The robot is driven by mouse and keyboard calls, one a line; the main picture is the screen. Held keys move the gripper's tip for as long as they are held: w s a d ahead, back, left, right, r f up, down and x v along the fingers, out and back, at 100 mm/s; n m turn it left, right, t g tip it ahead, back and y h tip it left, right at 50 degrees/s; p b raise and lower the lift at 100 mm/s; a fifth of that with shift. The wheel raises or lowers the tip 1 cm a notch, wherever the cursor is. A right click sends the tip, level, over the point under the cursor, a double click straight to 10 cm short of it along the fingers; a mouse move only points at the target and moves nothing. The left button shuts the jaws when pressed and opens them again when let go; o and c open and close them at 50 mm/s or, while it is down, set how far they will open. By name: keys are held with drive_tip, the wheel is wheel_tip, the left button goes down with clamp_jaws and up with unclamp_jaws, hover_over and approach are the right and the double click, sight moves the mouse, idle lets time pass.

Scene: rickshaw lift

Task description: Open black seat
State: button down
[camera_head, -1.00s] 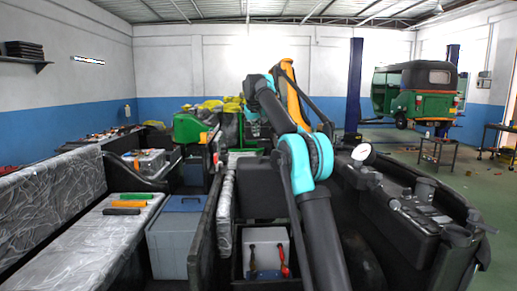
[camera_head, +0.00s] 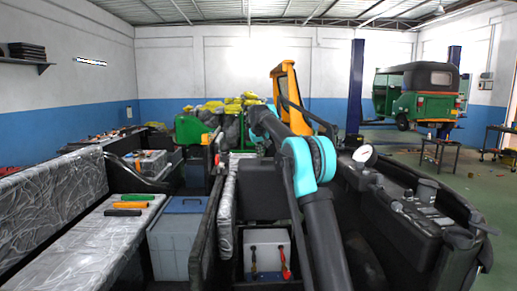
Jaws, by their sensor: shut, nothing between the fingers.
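A black padded panel (camera_head: 262,192), which looks like the black seat, stands in the middle above an open compartment. In that compartment sits a white battery-like box (camera_head: 266,258) with a red-handled clamp or tool on it. I cannot tell whether the panel is hinged up. My black and teal arm reaches forward from the bottom, just right of the panel. It bends at a teal joint and runs away to a second teal part behind the panel's top. My gripper is hidden beyond that far end.
A plastic-wrapped bench (camera_head: 85,250) at left holds coloured-handled tools (camera_head: 125,207). A grey-blue box (camera_head: 178,240) stands beside it. A black dashboard-like body (camera_head: 415,215) with a gauge (camera_head: 364,154) is at right. An orange frame (camera_head: 287,95) rises behind my arm. A green rickshaw (camera_head: 418,95) stands farther back.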

drive_tip(key=shift+s+d+f, duration=0.15)
drive_tip(key=shift+s+f, duration=0.15)
drive_tip(key=shift+f, duration=0.05)
drive_tip(key=s+f, duration=0.4)
drive_tip(key=s, duration=0.3)
drive_tip(key=shift+s, duration=0.2)
drive_tip(key=shift+r, duration=0.15)
